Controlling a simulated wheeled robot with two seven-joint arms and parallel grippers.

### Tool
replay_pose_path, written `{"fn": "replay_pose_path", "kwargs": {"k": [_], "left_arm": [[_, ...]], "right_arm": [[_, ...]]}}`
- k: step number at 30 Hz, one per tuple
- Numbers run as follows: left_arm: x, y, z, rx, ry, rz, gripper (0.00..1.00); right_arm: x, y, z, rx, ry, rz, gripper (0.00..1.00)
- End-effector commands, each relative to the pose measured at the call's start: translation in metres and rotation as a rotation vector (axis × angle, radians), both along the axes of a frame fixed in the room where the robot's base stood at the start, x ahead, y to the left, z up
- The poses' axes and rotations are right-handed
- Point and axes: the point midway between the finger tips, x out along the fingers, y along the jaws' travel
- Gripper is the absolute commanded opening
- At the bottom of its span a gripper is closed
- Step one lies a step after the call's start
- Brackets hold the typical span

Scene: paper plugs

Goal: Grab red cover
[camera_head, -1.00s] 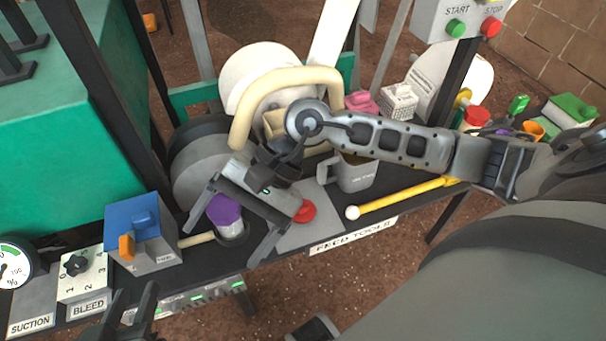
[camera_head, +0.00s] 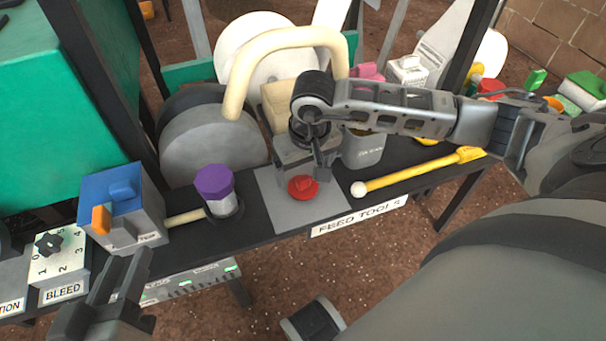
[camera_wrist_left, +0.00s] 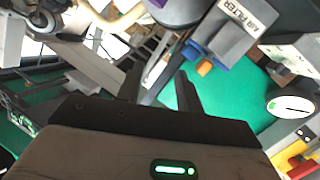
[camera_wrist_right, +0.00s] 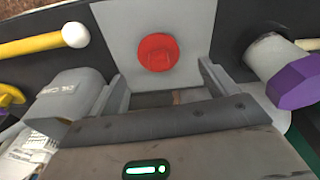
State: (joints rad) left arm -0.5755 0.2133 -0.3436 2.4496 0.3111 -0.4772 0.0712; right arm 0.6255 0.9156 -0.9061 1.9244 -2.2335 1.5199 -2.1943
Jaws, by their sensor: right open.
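A round red cover (camera_head: 302,188) with a raised grip lies on a grey plate (camera_head: 330,207) at the table's front edge. In the right wrist view the red cover (camera_wrist_right: 157,52) sits ahead of the fingertips, between their lines. My right gripper (camera_head: 318,168) is just behind and above it in the head view. The right gripper (camera_wrist_right: 160,80) is open, with nothing between its fingers. My left gripper (camera_head: 110,290) hangs in front of the table at the lower left, far from the cover. In the left wrist view the left gripper (camera_wrist_left: 158,85) has its fingers apart and empty.
A purple-topped plug (camera_head: 214,184) stands left of the plate. A yellow rod with a white ball (camera_head: 415,174) lies right of it. A grey mug (camera_head: 362,150) is behind the rod. A blue-topped box (camera_head: 125,200) and BLEED dial (camera_head: 58,262) stand further left.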

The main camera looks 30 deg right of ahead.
Motion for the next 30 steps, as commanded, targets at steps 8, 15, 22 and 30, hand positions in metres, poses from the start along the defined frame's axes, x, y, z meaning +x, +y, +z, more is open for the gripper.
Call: {"fn": "replay_pose_path", "kwargs": {"k": [8, 15, 22, 30], "left_arm": [[-0.001, -0.002, -0.008, -0.040, 0.007, -0.006, 0.36], [0.001, -0.005, 0.006, -0.123, -0.022, -0.013, 0.36], [0.002, -0.005, 0.012, -0.131, -0.033, -0.012, 0.36], [0.002, -0.005, 0.011, -0.129, -0.030, -0.011, 0.36]], "right_arm": [[0.004, -0.002, -0.025, 0.004, 0.002, -0.002, 0.85], [0.010, -0.004, -0.054, 0.002, 0.001, -0.001, 0.85], [0.010, -0.004, -0.053, 0.002, 0.000, -0.001, 0.80], [0.010, -0.004, -0.052, 0.002, 0.000, -0.001, 0.39]]}}
